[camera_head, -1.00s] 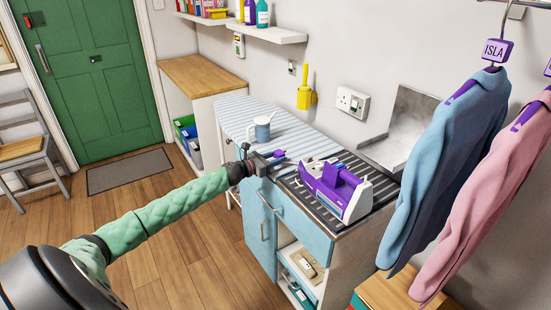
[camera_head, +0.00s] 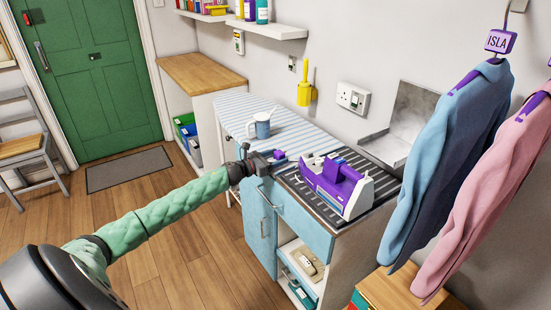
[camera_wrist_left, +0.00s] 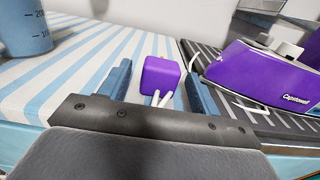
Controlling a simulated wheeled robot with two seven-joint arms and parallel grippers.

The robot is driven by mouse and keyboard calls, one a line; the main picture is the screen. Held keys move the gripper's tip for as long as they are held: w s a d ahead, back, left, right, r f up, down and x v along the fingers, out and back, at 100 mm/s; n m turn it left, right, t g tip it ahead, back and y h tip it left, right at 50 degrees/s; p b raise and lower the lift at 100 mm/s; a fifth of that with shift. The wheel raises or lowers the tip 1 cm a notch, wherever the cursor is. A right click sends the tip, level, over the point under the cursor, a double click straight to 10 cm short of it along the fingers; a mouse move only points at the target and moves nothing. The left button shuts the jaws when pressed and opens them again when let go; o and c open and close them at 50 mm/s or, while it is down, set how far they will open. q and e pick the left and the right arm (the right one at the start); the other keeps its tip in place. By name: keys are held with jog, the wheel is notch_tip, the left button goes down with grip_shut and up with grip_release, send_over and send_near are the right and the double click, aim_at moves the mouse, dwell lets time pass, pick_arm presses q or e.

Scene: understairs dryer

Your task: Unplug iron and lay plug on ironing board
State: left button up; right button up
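A purple cube-shaped plug (camera_head: 280,154) sits at the right end of the blue-and-white striped ironing board (camera_head: 235,108). In the left wrist view the plug (camera_wrist_left: 160,77) appears to rest on the board, with two short white pieces on its near side. My left gripper (camera_wrist_left: 157,85) has one blue finger on each side of the plug, with narrow gaps showing. In the head view this gripper (camera_head: 270,160) is at the board's near right end. The purple-and-white iron (camera_head: 337,186), lettered on its side, stands on the dark ribbed rack (camera_head: 302,190). My right gripper is out of view.
A blue jug (camera_head: 262,126) stands on the board left of the plug. A white wall socket (camera_head: 352,99) is above the iron, beside a grey metal wall plate (camera_head: 400,125). A blue jacket (camera_head: 440,160) and a pink one (camera_head: 490,195) hang at right.

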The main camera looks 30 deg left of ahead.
pick_arm(q)
jog(key=shift+s+a+f, duration=0.1)
jog(key=shift+s+a, duration=0.1)
jog(key=shift+s, duration=0.3)
jog(key=b+v, duration=0.1)
jog(key=v, duration=0.3)
jog(key=shift+s+a+b, duration=0.1)
jog(key=shift+s+b, duration=0.2)
jog(key=shift+b, duration=0.05)
jog(key=shift+v, duration=1)
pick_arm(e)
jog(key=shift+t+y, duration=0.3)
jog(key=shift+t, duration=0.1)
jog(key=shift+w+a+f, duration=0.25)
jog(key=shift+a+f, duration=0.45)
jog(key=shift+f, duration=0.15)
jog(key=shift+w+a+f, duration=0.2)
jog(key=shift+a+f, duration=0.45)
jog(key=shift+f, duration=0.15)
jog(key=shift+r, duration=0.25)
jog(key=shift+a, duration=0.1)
